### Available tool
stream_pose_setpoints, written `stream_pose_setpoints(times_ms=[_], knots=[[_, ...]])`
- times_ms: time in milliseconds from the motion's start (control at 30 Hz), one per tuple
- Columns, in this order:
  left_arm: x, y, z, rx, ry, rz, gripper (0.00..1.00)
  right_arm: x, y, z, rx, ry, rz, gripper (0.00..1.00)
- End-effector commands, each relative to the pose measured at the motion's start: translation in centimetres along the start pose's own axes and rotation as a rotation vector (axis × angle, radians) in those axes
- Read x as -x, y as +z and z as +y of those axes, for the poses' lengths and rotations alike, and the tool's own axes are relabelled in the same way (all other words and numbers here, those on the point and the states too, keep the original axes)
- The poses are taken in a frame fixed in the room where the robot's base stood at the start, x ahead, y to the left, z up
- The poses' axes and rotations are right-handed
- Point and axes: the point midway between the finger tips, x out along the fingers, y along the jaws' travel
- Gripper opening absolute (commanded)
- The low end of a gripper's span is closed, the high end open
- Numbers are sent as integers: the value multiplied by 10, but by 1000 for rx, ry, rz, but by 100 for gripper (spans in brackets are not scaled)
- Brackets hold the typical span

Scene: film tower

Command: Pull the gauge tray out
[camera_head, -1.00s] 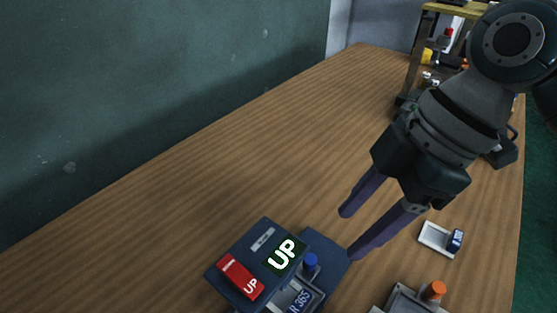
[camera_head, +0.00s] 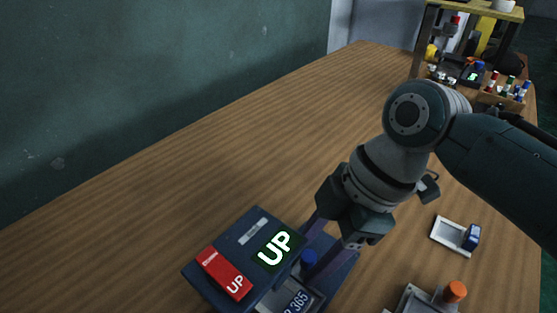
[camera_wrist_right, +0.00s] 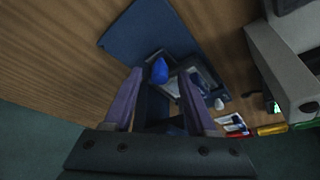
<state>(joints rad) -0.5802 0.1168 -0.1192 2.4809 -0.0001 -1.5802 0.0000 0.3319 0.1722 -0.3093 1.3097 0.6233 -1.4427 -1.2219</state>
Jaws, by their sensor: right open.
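A dark blue box with a lit "UP" sign (camera_head: 275,247) and a red "UP" block (camera_head: 224,273) on top stands at the lower middle of the head view. At its right side is a grey tray (camera_head: 296,301) with a "365" label, partly cut off by the frame edge. A blue knob (camera_head: 309,257) stands by the tray; the knob also shows in the right wrist view (camera_wrist_right: 160,70). My right gripper (camera_head: 308,266) is open, its fingers on either side of the knob; contact is unclear. Both fingers show in the wrist view (camera_wrist_right: 160,78). My left gripper is out of view.
A grey holder with an orange knob (camera_head: 456,291) stands to the right. A small white tray (camera_head: 449,235) with a blue piece lies beyond it. A shelf (camera_head: 468,12) with bottles stands at the far right. The wooden table (camera_head: 180,195) is clear left of the box.

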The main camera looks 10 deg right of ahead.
Motion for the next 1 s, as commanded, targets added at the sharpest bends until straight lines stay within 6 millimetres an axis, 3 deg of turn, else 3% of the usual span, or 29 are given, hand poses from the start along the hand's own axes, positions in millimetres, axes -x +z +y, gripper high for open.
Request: stream_pose_setpoints(times_ms=[200,700,1000], knots=[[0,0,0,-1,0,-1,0,0,0,0,0,0,0,55],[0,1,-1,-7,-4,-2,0,0,0,0,0,0,0,0],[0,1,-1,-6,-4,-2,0,0,0,0,0,0,0,0]])
